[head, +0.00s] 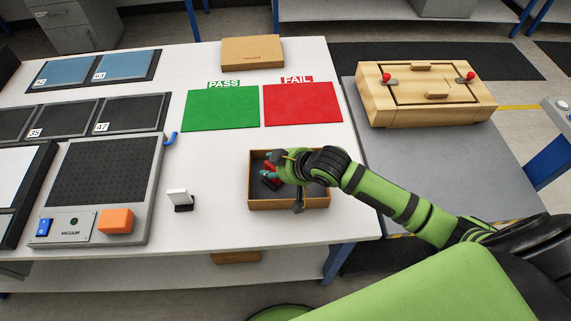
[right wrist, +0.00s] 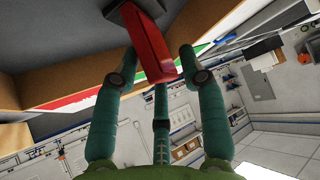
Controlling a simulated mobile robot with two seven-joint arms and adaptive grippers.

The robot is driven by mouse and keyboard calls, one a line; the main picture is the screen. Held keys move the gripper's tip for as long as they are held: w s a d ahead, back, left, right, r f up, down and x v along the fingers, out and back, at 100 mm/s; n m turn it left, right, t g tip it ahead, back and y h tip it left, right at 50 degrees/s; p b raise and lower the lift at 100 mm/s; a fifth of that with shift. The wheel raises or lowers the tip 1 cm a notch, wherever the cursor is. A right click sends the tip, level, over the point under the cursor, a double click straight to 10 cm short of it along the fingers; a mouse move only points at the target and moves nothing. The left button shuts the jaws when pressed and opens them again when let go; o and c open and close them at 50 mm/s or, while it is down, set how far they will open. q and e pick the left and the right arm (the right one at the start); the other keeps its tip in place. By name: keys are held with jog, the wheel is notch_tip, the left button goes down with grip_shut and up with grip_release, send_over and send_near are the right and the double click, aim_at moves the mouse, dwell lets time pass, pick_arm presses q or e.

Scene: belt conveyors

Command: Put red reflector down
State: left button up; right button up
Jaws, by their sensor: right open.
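The red reflector (head: 270,184) is inside the open brown box (head: 289,204) at the front of the white table, partly hidden by my right gripper. In the right wrist view the red reflector (right wrist: 148,42) lies between the teal fingers, with its far end at a dark grey block or base. My right gripper (head: 272,171) is low over the left part of the box, with its fingers spread around the reflector. Whether any finger touches it cannot be told. My left gripper is not in view.
Behind the box lie a green PASS mat (head: 221,110) and a red FAIL mat (head: 302,104), both empty. A closed cardboard box (head: 252,52) stands behind them. A vacuum panel (head: 103,180) and a small white stand (head: 179,198) are left. A wooden case (head: 430,105) stands right.

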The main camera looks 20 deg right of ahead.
jog(key=v, duration=1.1)
jog(key=shift+s, duration=0.2)
